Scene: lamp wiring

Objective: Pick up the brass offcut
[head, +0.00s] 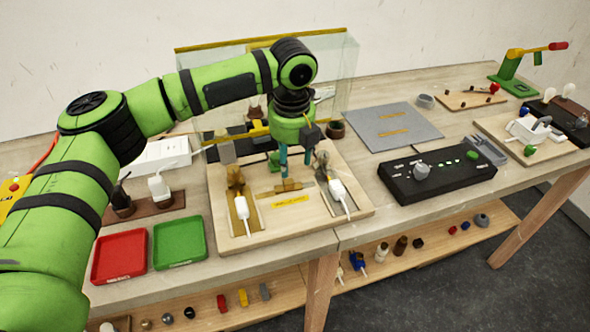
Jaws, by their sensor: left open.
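A small brass-coloured piece, which looks like the brass offcut (287,187), lies on the wooden board (268,236), just behind a yellow label. My left gripper (296,170) points down above the board, with its two teal fingers apart and nothing visible between them. Its fingertips are above and slightly behind the brass piece; the exact height gap is hard to tell. My right gripper is not in view.
Fittings with white plugs (242,207) (338,197) stand on both sides of the brass piece. A clear screen (345,70) rises behind. Red (119,251) and green (180,243) trays sit left; a black control box (437,173) sits right.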

